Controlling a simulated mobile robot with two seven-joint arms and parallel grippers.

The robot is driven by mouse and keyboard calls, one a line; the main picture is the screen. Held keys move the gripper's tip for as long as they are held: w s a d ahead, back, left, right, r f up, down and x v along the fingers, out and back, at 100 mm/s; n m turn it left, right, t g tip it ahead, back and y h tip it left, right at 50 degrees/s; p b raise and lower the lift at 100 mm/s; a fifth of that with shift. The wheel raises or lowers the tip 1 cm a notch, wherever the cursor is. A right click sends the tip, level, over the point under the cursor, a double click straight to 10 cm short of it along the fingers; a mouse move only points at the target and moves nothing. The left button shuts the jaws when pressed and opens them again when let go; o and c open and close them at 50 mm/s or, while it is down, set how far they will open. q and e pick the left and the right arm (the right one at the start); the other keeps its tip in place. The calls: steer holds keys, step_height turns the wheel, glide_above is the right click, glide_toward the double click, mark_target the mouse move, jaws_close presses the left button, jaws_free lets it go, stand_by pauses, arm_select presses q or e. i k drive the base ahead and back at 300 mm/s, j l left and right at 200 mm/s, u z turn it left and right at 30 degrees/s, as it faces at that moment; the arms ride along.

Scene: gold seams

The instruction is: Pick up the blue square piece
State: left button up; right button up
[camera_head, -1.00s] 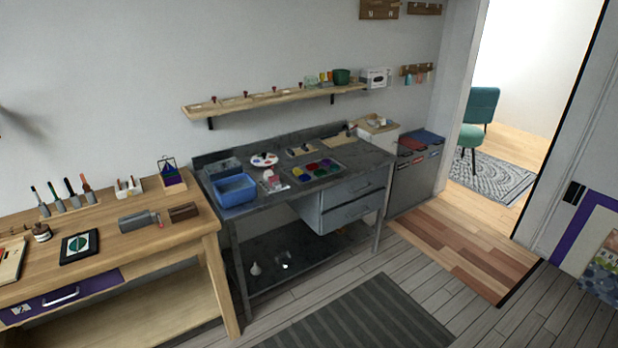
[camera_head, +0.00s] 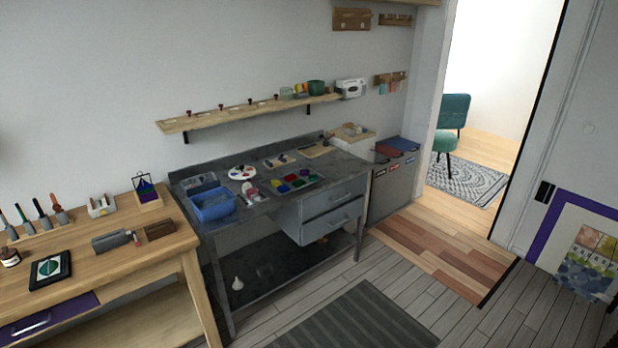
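I cannot make out a separate blue square piece for certain. A tray of coloured pieces (camera_head: 281,186) lies on the grey workbench (camera_head: 330,165); its colours include red, yellow, green and a dark blue or purple, too small to tell shapes. A blue bin (camera_head: 212,204) stands at the left end of the grey workbench. Neither of my grippers is in view.
A wooden table (camera_head: 92,253) with tools stands at the left. A striped mat (camera_head: 350,318) lies on the floor before the grey workbench. A wall shelf (camera_head: 240,112) hangs above.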

mark_target(282, 188)
steer(key=i+u, duration=0.2)
steer(key=u, duration=0.2)
steer(key=i+l+u, duration=0.15)
steer(key=u, duration=0.25)
steer(key=i+l+u, duration=0.15)
steer(key=u, duration=0.25)
steer(key=i+l+u, duration=0.1)
steer(key=l, duration=0.25)
steer(key=i+l+u, duration=0.25)
steer(key=i+l, duration=0.15)
steer(key=l, duration=0.35)
steer(key=i+l, duration=0.15)
steer(key=l, duration=0.2)
steer(key=i+l, duration=0.15)
steer(key=l, duration=0.2)
steer(key=i+l+u, duration=0.1)
steer(key=l, duration=0.25)
